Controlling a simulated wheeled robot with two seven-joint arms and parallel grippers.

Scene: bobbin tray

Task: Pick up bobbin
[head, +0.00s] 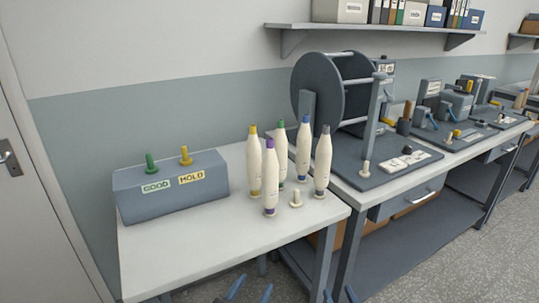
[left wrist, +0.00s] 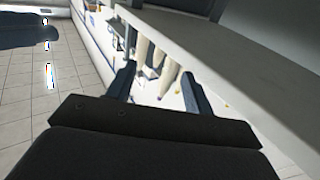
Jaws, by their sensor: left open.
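Several cream bobbins stand upright in a group on the white table: yellow-topped (head: 254,162), green-topped (head: 281,155), blue-topped (head: 304,150), grey-topped (head: 323,162) and purple-topped (head: 270,180). A short bare peg (head: 296,198) stands at the group's front. My left gripper (head: 251,291) is open and empty at the bottom edge of the head view, nearer than the table's front edge. In the left wrist view its fingers (left wrist: 159,92) are apart, with bobbins (left wrist: 142,60) beyond them, inverted. My right gripper (head: 339,296) barely shows at the bottom edge; its two tips are apart.
A grey block (head: 172,202) labelled GOOD and HOLD, with a green and a yellow peg, stands left of the bobbins. A machine with a large dark reel (head: 333,95) stands behind to the right. The white table (head: 215,245) is clear at the front.

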